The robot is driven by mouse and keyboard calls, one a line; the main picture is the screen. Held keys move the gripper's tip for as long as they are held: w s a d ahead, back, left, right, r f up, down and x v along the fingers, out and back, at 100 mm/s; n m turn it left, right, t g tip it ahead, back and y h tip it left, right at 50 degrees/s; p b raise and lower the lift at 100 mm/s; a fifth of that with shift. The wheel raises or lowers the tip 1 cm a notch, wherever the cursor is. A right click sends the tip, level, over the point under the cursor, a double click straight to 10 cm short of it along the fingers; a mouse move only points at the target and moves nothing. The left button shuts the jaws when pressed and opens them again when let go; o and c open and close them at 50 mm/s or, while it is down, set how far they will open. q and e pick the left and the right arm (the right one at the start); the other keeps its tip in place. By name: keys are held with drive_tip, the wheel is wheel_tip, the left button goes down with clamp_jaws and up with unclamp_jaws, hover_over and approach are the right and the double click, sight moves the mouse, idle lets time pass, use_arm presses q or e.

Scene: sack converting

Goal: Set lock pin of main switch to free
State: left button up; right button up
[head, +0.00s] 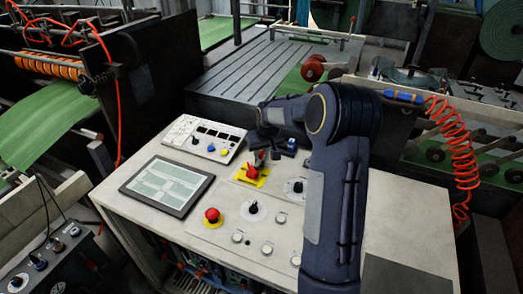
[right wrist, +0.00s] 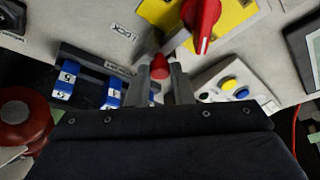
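The main switch has a red handle (right wrist: 203,20) on a yellow plate (right wrist: 235,18); in the head view the yellow plate (head: 251,180) sits on the console, partly behind my right gripper (head: 268,154). In the right wrist view, a small red piece (right wrist: 159,67), apparently the lock pin, shows between the two grey fingertips of the right gripper (right wrist: 160,76). The fingers are a narrow gap apart. I cannot tell whether they touch it or whether it is held. A LOCK label (right wrist: 122,32) is printed nearby. My left gripper is not in view.
In the head view, the console carries a screen (head: 166,185), a button panel (head: 204,138) and a red mushroom button (head: 212,214). An orange coiled hose (head: 465,150) hangs right.

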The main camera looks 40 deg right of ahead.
sight(265, 160)
clamp_jaws()
drive_tip(key=shift+w+d, duration=0.35)
drive_tip(key=shift+d, duration=0.3)
drive_tip(key=shift+w+d, duration=0.3)
drive_tip(key=shift+d, duration=0.3)
drive_tip(key=shift+d+r, duration=0.1)
drive_tip(key=shift+d, duration=0.1)
drive_tip(key=o, duration=0.5)
unclamp_jaws()
drive_tip(key=shift+w+d, duration=0.1)
drive_tip(key=b+v, duration=0.1)
drive_tip(key=v, duration=0.6)
drive_tip(key=shift+r+b, duration=0.35)
